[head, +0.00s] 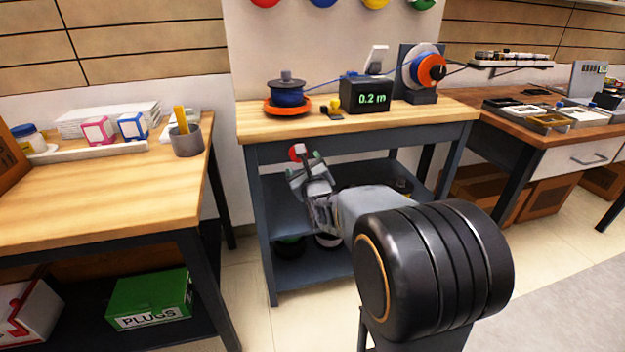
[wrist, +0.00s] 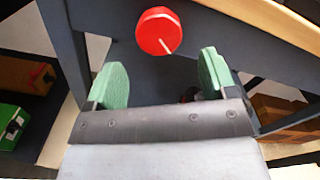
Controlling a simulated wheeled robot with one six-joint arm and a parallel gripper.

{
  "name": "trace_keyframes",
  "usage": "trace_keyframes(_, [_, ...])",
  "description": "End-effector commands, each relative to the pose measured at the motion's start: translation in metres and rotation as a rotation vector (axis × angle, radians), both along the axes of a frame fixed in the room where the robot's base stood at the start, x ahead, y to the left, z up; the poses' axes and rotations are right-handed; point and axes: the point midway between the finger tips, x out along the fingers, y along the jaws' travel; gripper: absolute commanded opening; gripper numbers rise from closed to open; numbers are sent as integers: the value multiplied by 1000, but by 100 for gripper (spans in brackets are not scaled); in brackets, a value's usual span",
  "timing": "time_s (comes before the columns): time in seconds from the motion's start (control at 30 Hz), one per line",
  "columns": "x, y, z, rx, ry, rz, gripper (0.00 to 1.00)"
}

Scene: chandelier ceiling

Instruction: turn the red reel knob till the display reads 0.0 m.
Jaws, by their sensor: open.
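The red reel knob (head: 296,152) sits on the front rail of the middle bench, near its left end. In the wrist view the red knob (wrist: 158,31) shows as a round faceted disc with a pale pointer line slanting to the lower right. My gripper (head: 309,165) is just in front of the knob. In the wrist view its green fingers (wrist: 160,78) are apart with nothing between them, and the knob lies beyond their tips, apart from them. The display (head: 370,96) on the bench top reads 0.2 m in green.
A blue spool on an orange base (head: 287,92) stands left of the display, with a blue line running toward the upright orange and white reel (head: 423,68) at right. Below is a shelf (head: 310,275). The left table (head: 120,195) stands close by.

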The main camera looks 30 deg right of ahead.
Motion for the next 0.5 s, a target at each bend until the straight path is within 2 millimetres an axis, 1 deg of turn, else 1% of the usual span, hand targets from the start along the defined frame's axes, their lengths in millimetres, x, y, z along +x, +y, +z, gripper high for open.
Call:
trace_keyframes(0.03, [-12,2,3,0,-1,0,78])
trace_keyframes(0.2, [-45,8,3,0,-2,-1,78])
trace_keyframes(0.4, [-73,14,1,0,0,-1,78])
trace_keyframes(0.5, [-81,16,1,0,0,-1,78])
